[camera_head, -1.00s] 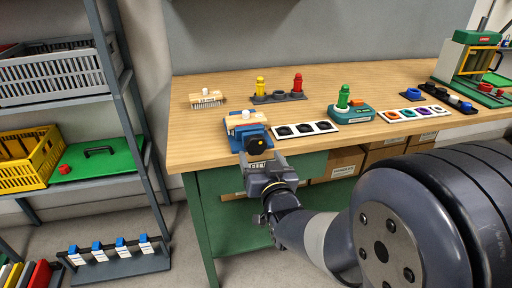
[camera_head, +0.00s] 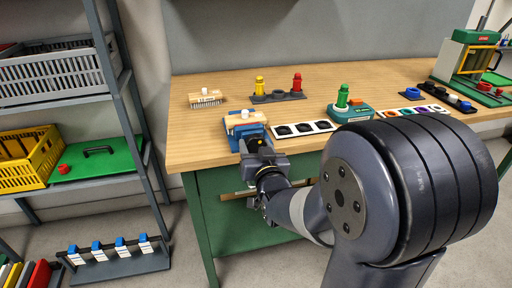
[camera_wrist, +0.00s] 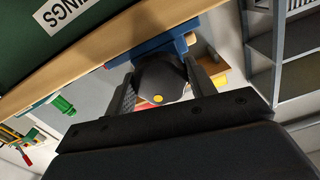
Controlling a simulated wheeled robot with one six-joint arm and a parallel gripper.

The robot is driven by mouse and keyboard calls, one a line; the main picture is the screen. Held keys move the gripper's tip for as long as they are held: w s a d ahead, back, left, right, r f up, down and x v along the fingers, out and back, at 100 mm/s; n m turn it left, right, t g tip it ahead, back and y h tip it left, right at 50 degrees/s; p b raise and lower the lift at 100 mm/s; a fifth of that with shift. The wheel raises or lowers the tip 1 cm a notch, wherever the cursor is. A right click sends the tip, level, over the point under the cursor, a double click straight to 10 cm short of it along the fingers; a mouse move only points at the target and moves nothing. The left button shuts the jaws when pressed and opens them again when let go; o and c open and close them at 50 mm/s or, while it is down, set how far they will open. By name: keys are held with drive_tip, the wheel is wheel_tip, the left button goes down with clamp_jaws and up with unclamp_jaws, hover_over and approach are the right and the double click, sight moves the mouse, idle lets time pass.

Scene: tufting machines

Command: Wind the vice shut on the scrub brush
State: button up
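The blue vice (camera_head: 234,138) stands at the front left edge of the wooden bench. The scrub brush (camera_head: 245,119), a light wooden block with a white knob on top, sits in the vice's top. My gripper (camera_wrist: 159,68) has one finger on each side of this knob. I cannot tell whether the fingers press on it or leave a small gap. In the head view my gripper (camera_head: 256,149) is right at the vice's front and hides most of the knob.
A second brush (camera_head: 205,97) lies behind the vice. To the right are a tray with dark pads (camera_head: 303,129), a green-topped device (camera_head: 342,97) and a rack with yellow and red pieces (camera_head: 278,97). Shelving (camera_head: 140,120) stands left of the bench across a gap.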

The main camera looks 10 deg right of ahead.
drive_tip(key=c, duration=0.5)
drive_tip(key=shift+o, duration=0.2)
drive_tip(key=shift+f+m+b, duration=0.15)
drive_tip(key=shift+m+b, duration=0.75)
drive_tip(key=shift+b, duration=0.2)
drive_tip(key=shift+m+b, duration=0.4)
drive_tip(key=shift+m, duration=0.3)
drive_tip(key=o, duration=1)
drive_tip(key=shift+c, duration=0.2)
drive_tip(key=s, duration=1)
drive_tip(key=shift+s+p, duration=0.35)
drive_tip(key=shift+s, duration=0.05)
drive_tip(key=shift+w, duration=0.15)
